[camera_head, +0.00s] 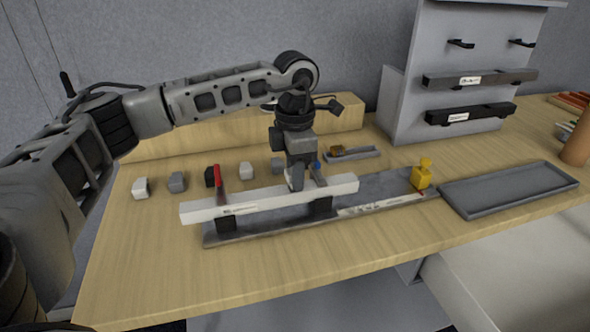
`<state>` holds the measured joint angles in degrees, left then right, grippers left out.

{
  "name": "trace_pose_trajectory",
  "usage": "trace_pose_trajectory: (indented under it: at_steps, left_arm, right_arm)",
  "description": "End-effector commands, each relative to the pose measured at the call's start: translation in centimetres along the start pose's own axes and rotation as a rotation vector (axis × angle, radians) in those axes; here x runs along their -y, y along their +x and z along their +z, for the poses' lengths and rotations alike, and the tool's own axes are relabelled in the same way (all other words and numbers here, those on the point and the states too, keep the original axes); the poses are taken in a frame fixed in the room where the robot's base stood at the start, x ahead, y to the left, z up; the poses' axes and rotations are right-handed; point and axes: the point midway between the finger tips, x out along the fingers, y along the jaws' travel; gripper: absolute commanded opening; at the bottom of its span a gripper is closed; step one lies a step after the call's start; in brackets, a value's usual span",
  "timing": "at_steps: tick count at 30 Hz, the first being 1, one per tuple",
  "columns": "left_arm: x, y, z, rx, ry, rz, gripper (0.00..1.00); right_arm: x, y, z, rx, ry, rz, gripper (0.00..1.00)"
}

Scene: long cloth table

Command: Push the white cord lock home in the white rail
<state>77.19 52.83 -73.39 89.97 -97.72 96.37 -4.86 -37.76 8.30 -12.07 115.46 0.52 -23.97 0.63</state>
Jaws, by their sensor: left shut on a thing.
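The white rail (338,189) lies across black supports on a long grey fixture (275,228) in the middle of the table. My left gripper (295,185) comes down from above onto the rail, right of its middle, with its fingers shut at the rail's top. What it holds is small, pale and mostly hidden by the fingers; I take it as the white cord lock. I cannot tell how deep it sits in the rail. A red upright piece (218,178) stands at the rail left of the gripper. My right gripper is not in view.
Several small white, grey and black blocks (177,182) stand in a row behind the rail. A yellow piece (420,177) stands at the fixture's right end, beside an empty grey tray (508,188). A grey rack (425,60) holding dark rails stands behind. The front table strip is clear.

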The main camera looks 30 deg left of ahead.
Motion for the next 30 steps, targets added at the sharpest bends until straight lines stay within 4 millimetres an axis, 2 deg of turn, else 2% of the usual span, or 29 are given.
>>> trace_pose_trajectory:
  at_steps: [14,15,18,30]
  left_arm:
    - [0.0,1.3,0.0,0.001,0.000,0.000,0.04]
    - [0.0,1.3,0.0,0.001,0.000,0.000,0.29]
    - [0.0,1.3,0.0,0.000,0.000,0.000,0.52]
    - [0.0,1.2,0.0,0.001,0.000,0.000,0.52]
  right_arm:
    - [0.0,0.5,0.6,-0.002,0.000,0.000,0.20]
    - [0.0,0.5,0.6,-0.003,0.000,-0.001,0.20]
    - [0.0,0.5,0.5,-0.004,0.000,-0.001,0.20]
    - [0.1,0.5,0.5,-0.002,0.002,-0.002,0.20]
